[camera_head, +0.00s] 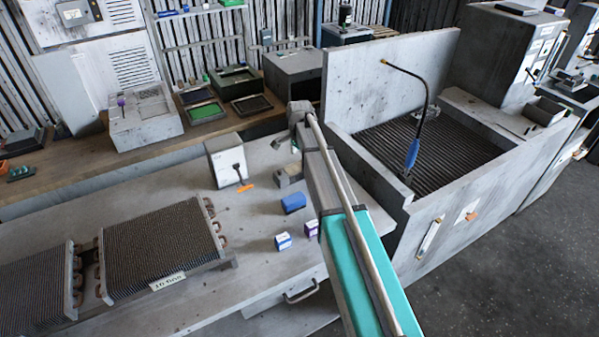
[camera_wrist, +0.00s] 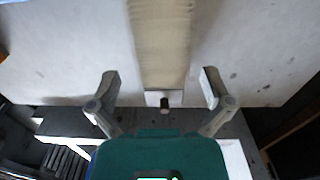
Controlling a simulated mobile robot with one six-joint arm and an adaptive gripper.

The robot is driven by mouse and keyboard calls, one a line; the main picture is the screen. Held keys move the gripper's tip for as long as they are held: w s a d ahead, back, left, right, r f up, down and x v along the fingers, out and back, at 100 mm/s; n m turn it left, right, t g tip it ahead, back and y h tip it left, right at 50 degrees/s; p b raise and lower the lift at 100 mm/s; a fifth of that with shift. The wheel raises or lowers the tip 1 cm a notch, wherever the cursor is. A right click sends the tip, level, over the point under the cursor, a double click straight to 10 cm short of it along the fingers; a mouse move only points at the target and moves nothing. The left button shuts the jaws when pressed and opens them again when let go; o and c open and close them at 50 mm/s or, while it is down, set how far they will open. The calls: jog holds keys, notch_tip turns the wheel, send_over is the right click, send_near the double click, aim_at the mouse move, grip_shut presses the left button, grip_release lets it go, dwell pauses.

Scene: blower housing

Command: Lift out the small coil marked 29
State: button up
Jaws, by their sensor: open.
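Two finned coils lie on the grey bench at the left in the head view. The larger-looking one (camera_head: 158,245) has copper bends at its side and a white label (camera_head: 168,282) that I cannot read surely. The other coil (camera_head: 38,285) is cut off by the picture edge. I can read no mark 29. My gripper (camera_wrist: 160,90) is open in the wrist view, its two fingers apart. A long beige strip (camera_wrist: 160,45) lies beyond and between the fingertips, with a small dark piece (camera_wrist: 164,104) at its near end. I cannot tell whether the strip is a coil. Nothing is visibly gripped.
A blue block (camera_head: 293,203), small boxes (camera_head: 283,241) and a pale box with an orange-tipped tool (camera_head: 226,161) stand on the bench (camera_head: 150,200). A walled basin with a grate (camera_head: 430,145) and an upright hose stands at the right. Bench space between coils and boxes is clear.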

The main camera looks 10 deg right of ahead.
aim_at(299, 166)
jog(key=shift+w+f+b, duration=0.15)
jog(key=shift+f+b, duration=2.2)
jog(key=shift+f, duration=0.1)
jog(key=c, duration=1.1)
jog(key=shift+r, duration=0.15)
jog(key=shift+c, duration=0.2)
notch_tip(299, 166, up, 3)
jog(key=p, duration=0.3)
jog(key=s+a+r+p, duration=0.1)
jog(key=r+p, duration=0.1)
jog(key=s+a+r+p, duration=0.1)
jog(key=r+p, duration=0.1)
jog(key=s+a+r+p, duration=0.1)
jog(key=s+r+p, duration=0.1)
jog(key=p, duration=0.1)
jog(key=shift+a+r, duration=0.25)
jog(key=s+a+r+p, duration=0.3)
jog(key=s+a, duration=0.3)
jog(key=shift+s, duration=0.15)
jog(key=shift+r, duration=0.1)
